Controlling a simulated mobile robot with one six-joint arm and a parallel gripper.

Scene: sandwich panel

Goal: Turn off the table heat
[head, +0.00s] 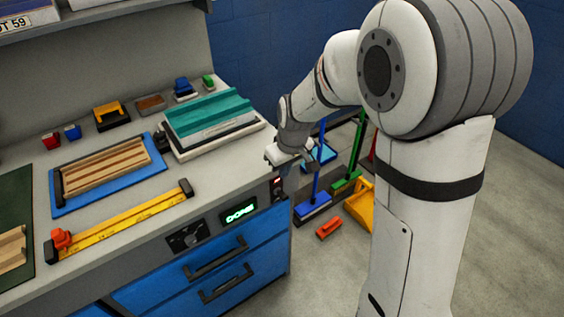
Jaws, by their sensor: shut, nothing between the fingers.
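My gripper (283,168) is at the right front corner of the workbench, just above and close to a small switch with a red part (277,182) on the front panel. Its fingers are shut with nothing visible between them; whether they touch the switch I cannot tell. The switch's position is too small to read. Left of it a display (240,212) glows green and seems to read "DONE". Further left is a black control plate with a knob (188,237). The workbench top (215,183) carries the panel work.
A teal ribbed block on a white base (208,112) stands near my gripper. A wooden panel (105,165) lies on a blue mat, behind a yellow ruler bar (120,222). Blue drawers with handles (215,258) are below. Brooms (315,200) and a yellow dustpan (358,208) stand right.

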